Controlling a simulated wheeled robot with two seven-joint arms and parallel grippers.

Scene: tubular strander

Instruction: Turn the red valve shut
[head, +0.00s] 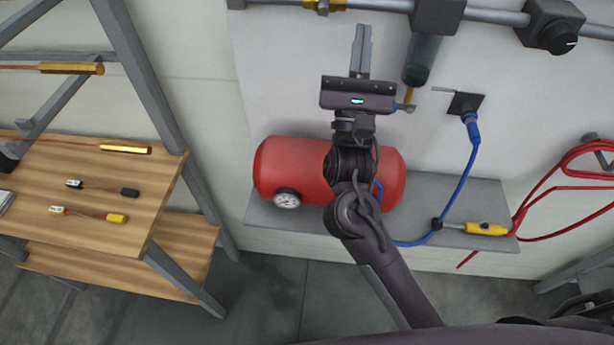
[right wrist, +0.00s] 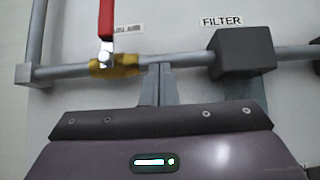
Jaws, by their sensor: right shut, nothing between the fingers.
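The red valve lever (right wrist: 106,18) shows in the right wrist view, standing up from its yellow valve body (right wrist: 116,66) and crosswise to the grey pipe. Its upper end is cut off by the frame. In the head view only the yellow body (head: 325,4) shows at the top edge; the lever is out of frame. My right gripper (head: 362,30) is shut and empty, fingers pointing up in front of the wall panel. In the right wrist view its fingertips (right wrist: 160,68) appear just right of the valve body, below and right of the lever. Contact cannot be told. My left gripper is not in view.
A dark block (right wrist: 244,54) under the FILTER label sits on the pipe right of the fingers. A dark cylinder (head: 422,58) hangs beside my gripper. A red tank (head: 280,165) stands on a shelf (head: 480,192) below. A wooden table (head: 110,195) is at left.

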